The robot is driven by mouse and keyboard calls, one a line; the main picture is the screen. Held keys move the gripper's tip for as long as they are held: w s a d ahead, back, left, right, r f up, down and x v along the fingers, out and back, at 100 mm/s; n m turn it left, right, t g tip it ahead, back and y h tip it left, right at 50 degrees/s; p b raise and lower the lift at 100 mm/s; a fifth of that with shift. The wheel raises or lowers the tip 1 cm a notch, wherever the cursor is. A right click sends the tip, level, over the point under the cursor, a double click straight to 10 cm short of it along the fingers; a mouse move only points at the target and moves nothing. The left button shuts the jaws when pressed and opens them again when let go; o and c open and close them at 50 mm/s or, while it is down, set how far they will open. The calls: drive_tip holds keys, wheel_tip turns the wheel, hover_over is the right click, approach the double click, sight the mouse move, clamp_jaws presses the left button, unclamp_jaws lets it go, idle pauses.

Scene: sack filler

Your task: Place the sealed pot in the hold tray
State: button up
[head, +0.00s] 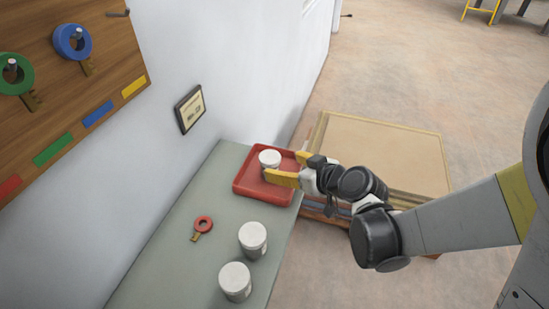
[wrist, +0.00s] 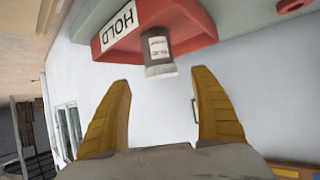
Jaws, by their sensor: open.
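A white pot (head: 269,158) stands in the red hold tray (head: 244,187) at the far end of the bench. In the wrist view the pot (wrist: 158,52) shows a label and a grey end, and the tray (wrist: 172,14) carries a HOLD plate. My gripper (head: 281,167) is open with its yellow fingers at the tray. In the wrist view the pot lies just beyond the gap between the fingertips (wrist: 161,78), apart from both. Two more white pots (head: 253,239) (head: 235,282) stand nearer on the bench.
A wall with a framed notice (head: 190,109) and a key board (head: 75,85) runs along the left. A pallet-like stack (head: 390,150) stands right of the bench.

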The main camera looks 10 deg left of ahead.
drive_tip(key=s+d+r+m+h, duration=0.3)
drive_tip(key=s+d, duration=0.2)
drive_tip(key=d, duration=0.4)
drive_tip(key=s+d+r+m+h, duration=0.2)
drive_tip(key=s+d+m+h, duration=0.1)
drive_tip(key=d, duration=0.7)
drive_tip(key=s+d+r+m+h, duration=0.3)
drive_tip(key=s+d+m, duration=0.1)
drive_tip(key=s+d, duration=0.4)
drive_tip(key=shift+d+r+g+h+p, duration=0.3)
drive_tip(key=shift+d+r+p, duration=0.05)
drive_tip(key=shift+d, duration=0.8)
